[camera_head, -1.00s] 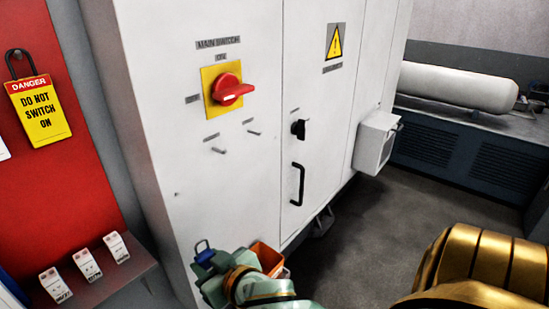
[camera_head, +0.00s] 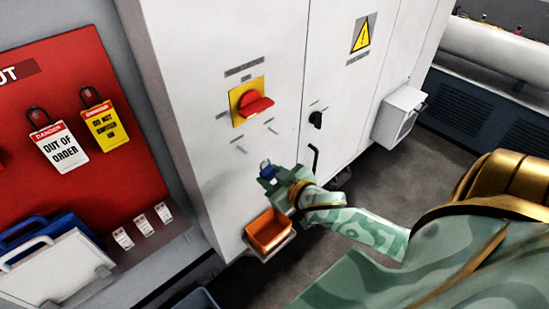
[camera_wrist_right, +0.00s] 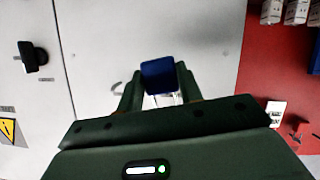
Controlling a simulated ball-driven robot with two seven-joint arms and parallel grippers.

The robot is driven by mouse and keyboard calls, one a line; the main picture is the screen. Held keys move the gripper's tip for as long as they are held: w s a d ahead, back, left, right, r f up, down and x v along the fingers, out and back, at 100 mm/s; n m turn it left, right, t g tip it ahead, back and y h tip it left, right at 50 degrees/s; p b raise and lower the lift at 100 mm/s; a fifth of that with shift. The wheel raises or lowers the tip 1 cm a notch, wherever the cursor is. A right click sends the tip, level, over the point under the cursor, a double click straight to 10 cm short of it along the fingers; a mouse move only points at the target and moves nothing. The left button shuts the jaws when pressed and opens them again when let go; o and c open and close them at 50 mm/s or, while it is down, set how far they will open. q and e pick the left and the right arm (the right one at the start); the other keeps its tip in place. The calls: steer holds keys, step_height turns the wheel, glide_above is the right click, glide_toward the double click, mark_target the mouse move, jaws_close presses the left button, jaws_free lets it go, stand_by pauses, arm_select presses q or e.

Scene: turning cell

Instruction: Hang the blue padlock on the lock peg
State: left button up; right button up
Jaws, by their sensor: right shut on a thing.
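My right gripper (camera_head: 282,179) is shut on the blue padlock (camera_head: 267,173), whose shackle points up in the head view. In the right wrist view the padlock's blue body (camera_wrist_right: 158,76) sits between the fingertips (camera_wrist_right: 158,92). Two short pegs stick out of the white cabinet front: a left peg (camera_head: 241,150) and a right peg (camera_head: 273,130). Their labels are too small to read, so I cannot tell which is the lock peg. The padlock is below and to the right of the left peg, apparently apart from both pegs. My left gripper is out of view.
The red main switch (camera_head: 257,107) on its yellow plate is above the pegs. A black knob (camera_head: 316,119) and a door handle (camera_head: 314,158) are to the right. An orange bin (camera_head: 269,232) is below my gripper. A red board (camera_head: 60,85) with hanging tags is at left.

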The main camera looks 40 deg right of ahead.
steer(key=w+b, duration=0.1)
steer(key=w, duration=0.1)
steer(key=w+b, duration=0.1)
steer(key=w, duration=0.1)
steer(key=w+b, duration=0.1)
steer(key=w, duration=0.1)
steer(key=shift+w+a+f, duration=0.35)
steer(key=shift+w, duration=0.05)
steer(key=shift+w+f, duration=0.2)
steer(key=shift+w, duration=0.4)
steer(key=shift+w+f, duration=0.15)
steer(key=o, duration=1.1)
